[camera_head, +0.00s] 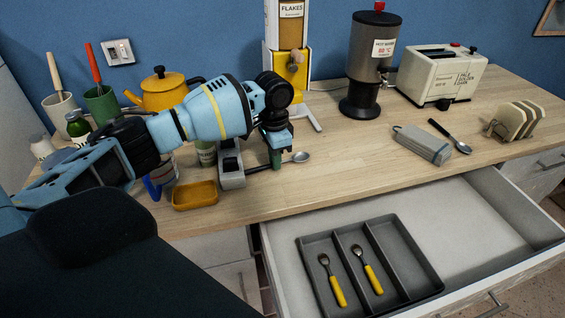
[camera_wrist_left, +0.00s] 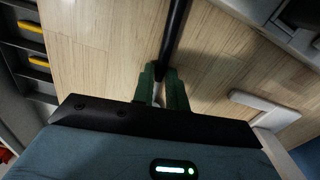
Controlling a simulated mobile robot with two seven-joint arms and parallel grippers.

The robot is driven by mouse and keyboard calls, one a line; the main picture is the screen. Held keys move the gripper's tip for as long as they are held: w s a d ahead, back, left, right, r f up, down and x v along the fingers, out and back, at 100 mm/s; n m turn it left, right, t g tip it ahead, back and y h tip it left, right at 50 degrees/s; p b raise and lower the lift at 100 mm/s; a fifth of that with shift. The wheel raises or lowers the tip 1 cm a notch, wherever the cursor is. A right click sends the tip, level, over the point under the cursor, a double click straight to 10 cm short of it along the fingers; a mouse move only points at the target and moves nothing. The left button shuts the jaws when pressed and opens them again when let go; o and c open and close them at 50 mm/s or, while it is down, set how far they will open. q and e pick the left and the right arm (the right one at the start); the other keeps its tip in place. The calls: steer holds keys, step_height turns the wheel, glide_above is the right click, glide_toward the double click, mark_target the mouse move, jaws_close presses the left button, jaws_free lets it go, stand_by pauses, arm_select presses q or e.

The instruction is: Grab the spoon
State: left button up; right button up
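A spoon with a dark handle and a metal bowl (camera_head: 301,157) is at the front of the counter in the head view. My left gripper (camera_head: 277,158) points down over its neck, with the bowl to the right. In the left wrist view, the dark handle (camera_wrist_left: 174,38) runs up from between the green fingertips of my left gripper (camera_wrist_left: 160,78). The fingers stand close on both sides of the spoon; whether they press on it cannot be told. A similar spoon (camera_head: 449,136) lies farther right. My right gripper is out of view.
A yellow dish (camera_head: 195,195) and a grey-white device (camera_head: 231,168) are close to the gripper. The open drawer (camera_head: 476,198) holds a dark tray (camera_head: 411,258) with yellow-handled cutlery. A cereal dispenser (camera_head: 289,60) and black dispenser (camera_head: 368,60) stand behind. The middle counter is clear.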

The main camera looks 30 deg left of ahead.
arm_select(q)
jaws_close()
steer(key=shift+r, duration=0.15)
steer(key=shift+r, duration=0.6)
step_height(320, 180, up, 2)
steer(key=shift+r, duration=0.25)
steer(key=s+d, duration=0.2)
steer(key=d, duration=0.5)
steer(key=s+d+r+p, duration=0.1)
steer(key=s+d, duration=0.2)
steer(key=d, duration=0.5)
steer(key=shift+s, duration=0.3)
